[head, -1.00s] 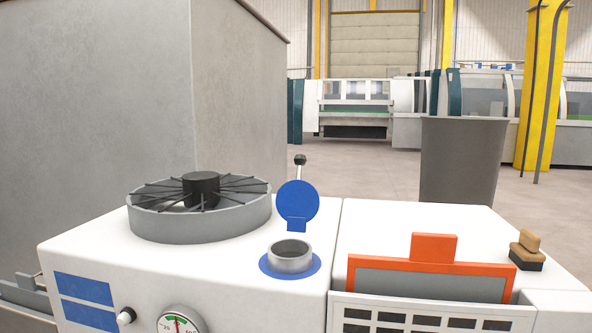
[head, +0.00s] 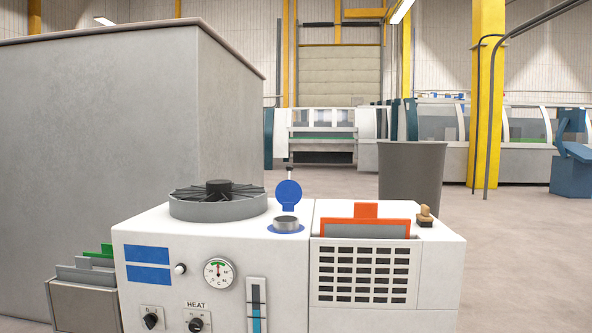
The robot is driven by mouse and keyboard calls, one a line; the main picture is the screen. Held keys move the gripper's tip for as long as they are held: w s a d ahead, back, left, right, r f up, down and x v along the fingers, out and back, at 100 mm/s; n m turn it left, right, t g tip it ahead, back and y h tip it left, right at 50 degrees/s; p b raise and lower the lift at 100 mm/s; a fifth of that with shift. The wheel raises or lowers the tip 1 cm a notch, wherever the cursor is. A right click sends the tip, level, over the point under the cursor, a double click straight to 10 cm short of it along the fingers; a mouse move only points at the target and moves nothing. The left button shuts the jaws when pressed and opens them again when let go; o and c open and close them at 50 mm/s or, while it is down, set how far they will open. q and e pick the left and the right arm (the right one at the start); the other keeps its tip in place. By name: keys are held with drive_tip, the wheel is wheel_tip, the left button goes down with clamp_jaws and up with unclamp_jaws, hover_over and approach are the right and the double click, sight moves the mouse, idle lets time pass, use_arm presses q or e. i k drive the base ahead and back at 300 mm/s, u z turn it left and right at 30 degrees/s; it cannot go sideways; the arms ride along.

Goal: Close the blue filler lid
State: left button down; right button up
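The blue filler lid (head: 289,194) is a round disc standing upright, open, behind the metal filler neck (head: 286,223). The neck is a short ring on a blue base, on top of the white machine (head: 300,212), and its mouth is uncovered. Neither of my grippers shows in the head view, so nothing is seen touching the lid.
A round fan grille (head: 218,206) sits left of the filler. An orange-framed panel (head: 366,226) and a wooden-handled brush (head: 425,215) are to the right. A large grey cabinet (head: 100,120) stands behind left, a grey bin (head: 411,172) behind right. Open floor lies at right.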

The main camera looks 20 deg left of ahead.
sight(289, 194)
drive_tip(key=u, duration=0.6)
drive_tip(key=i, duration=0.65)
drive_tip(key=u, duration=0.3)
